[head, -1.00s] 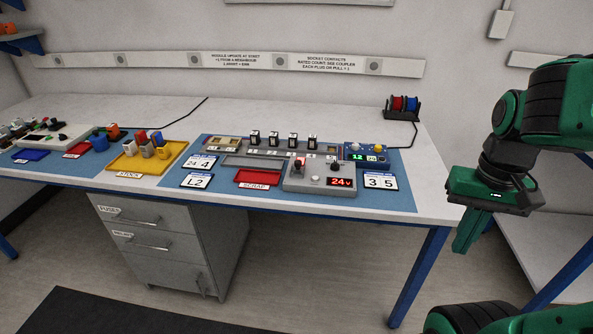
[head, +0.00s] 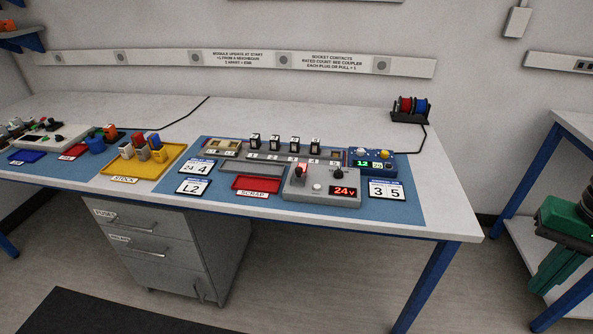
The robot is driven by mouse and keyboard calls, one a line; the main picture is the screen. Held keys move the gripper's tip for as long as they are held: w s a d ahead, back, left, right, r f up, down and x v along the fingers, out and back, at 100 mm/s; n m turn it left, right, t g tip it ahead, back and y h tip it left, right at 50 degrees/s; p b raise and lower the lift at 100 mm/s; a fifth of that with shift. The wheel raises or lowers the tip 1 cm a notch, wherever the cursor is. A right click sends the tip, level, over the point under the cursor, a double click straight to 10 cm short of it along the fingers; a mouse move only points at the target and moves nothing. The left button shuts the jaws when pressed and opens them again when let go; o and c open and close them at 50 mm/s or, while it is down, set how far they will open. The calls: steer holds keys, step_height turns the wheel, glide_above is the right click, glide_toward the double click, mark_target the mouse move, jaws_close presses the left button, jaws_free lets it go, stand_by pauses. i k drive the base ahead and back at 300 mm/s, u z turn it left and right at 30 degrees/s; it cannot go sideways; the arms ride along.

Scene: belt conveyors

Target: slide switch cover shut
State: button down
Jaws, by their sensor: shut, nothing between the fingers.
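A grey control box (head: 321,187) sits on the blue mat near the table's front edge. Its red display reads 24V. A small red part (head: 301,171), which looks like the switch cover, stands at the box's back left. It is too small to tell whether it is open or shut. A dark knob (head: 338,173) and a pale round button (head: 317,188) are beside it.
A grey module rack (head: 250,157) stands behind the box, with a blue unit (head: 374,165) to its right. A red scrap tray (head: 257,184) and yellow stock tray (head: 165,165) lie left. A wire-spool holder (head: 409,111) stands at the back right.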

mark_target(299, 170)
steer(key=z, duration=0.05)
steer(key=i, duration=0.95)
steer(key=u, duration=0.05)
